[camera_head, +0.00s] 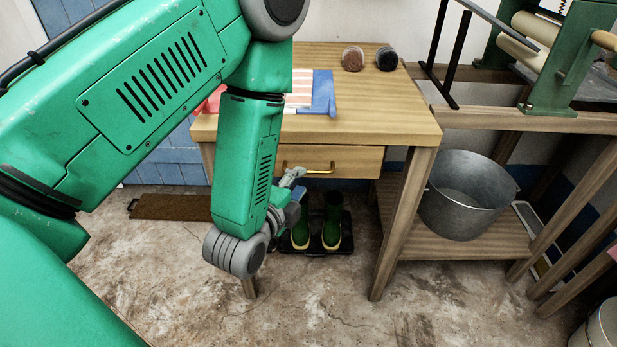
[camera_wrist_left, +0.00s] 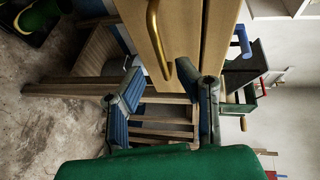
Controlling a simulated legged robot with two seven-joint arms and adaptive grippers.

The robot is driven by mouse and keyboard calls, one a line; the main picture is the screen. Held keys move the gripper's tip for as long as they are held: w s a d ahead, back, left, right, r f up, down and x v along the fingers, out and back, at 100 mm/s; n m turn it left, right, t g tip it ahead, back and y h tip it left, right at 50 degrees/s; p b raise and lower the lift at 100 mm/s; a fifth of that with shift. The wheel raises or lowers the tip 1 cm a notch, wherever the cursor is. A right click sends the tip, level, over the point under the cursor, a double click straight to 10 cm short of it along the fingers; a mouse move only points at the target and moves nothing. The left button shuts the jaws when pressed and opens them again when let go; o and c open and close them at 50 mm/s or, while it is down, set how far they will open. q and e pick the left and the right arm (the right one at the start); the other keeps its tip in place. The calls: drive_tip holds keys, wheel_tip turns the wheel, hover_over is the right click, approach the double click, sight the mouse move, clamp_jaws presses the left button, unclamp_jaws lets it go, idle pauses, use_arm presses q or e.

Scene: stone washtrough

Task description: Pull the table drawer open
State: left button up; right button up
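The wooden table (camera_head: 385,118) stands ahead of me, with a drawer (camera_head: 352,161) under its top. The drawer front looks flush with the table frame, so the drawer appears shut. Its curved brass handle (camera_head: 307,171) also shows in the wrist view (camera_wrist_left: 154,38). My left gripper (camera_head: 290,188) is low in front of the drawer, near the handle. In the wrist view its two blue-padded fingers (camera_wrist_left: 160,75) are spread apart with nothing between them. The handle lies just beyond the fingertips and appears apart from them. My left arm hides the table's left part. My right gripper is not in view.
Cloths (camera_head: 322,94) and two small round objects (camera_head: 353,58) lie on the table. Green boots (camera_head: 332,228) stand below the drawer. A metal bucket (camera_head: 462,193) sits on a low shelf to the right, beneath a green mangle (camera_head: 565,65). The floor in front is clear.

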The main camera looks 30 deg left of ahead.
sight(308, 173)
use_arm(q)
drive_tip(key=x, duration=0.5)
drive_tip(key=shift+w+b, duration=0.15)
drive_tip(key=shift+b, duration=0.25)
clamp_jaws()
